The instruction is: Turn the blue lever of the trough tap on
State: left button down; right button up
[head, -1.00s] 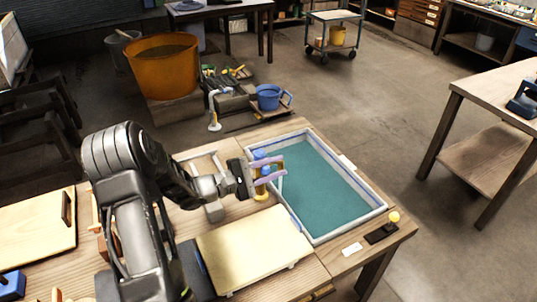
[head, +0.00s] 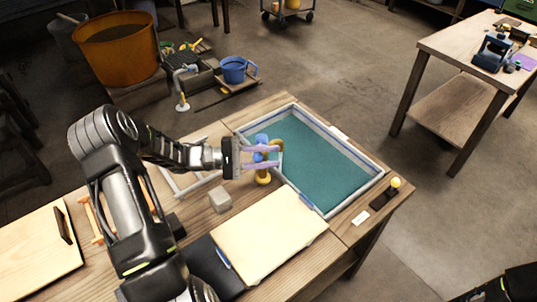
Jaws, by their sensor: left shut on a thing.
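The trough (head: 362,190) is a pale-rimmed basin of teal water set in the right part of the wooden bench. The brass tap (head: 263,178) stands at its left rim, with a curved spout partly hidden by my fingers. The blue lever (head: 261,139) is on top of the tap. My left gripper (head: 270,155) reaches in from the left, its pale purple fingers around the lever and shut on it. The fingers hide part of the lever, so its exact angle is hard to tell. My right gripper is out of view.
A pale board (head: 268,235) lies on the bench in front of the tap, with a small grey block (head: 220,199) to its left. A yellow knob (head: 394,183) is at the bench's right corner. A blue bucket (head: 234,70) and orange tub (head: 115,55) stand behind.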

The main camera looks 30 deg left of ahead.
pick_arm(q)
jog(key=shift+f, duration=0.1)
jog(key=c, duration=1.1)
grip_release()
jog(key=b+v, duration=0.1)
jog(key=v, duration=0.7)
jog(key=shift+d, duration=0.1)
